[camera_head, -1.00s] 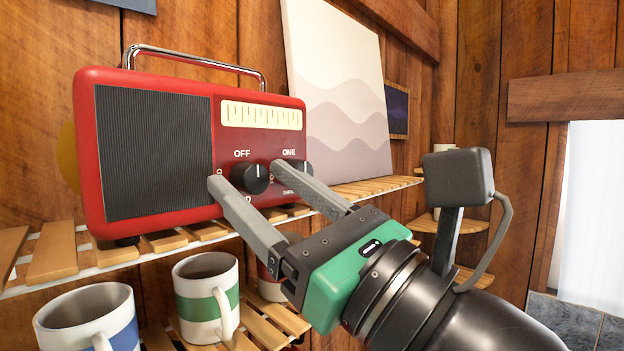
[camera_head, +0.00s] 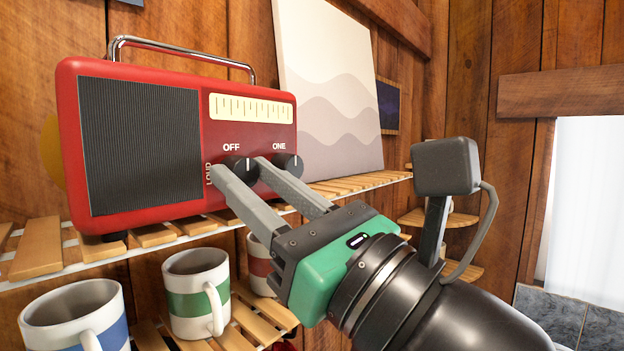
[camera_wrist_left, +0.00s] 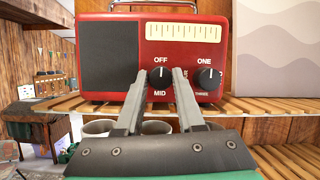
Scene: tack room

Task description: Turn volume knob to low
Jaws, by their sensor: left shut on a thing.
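A red radio (camera_head: 225,135) stands on the upper slatted shelf and faces me. On its front is a black volume knob (camera_head: 240,170) with OFF above it, LOUD to its left and MID below it. In the left wrist view the same knob (camera_wrist_left: 160,78) has its white mark pointing up towards OFF. My left gripper (camera_head: 236,166) is shut on this knob, one finger on each side. The fingers hide part of the knob and some labels in the head view. A second black knob (camera_head: 288,165), under ONE, is just right of the fingers. My right gripper is not in view.
Mugs with blue (camera_head: 75,318) and green (camera_head: 195,293) bands stand on the lower shelf below the radio. Another mug (camera_head: 259,263) is partly hidden behind my gripper. A pale wavy picture panel (camera_head: 335,95) leans to the right of the radio.

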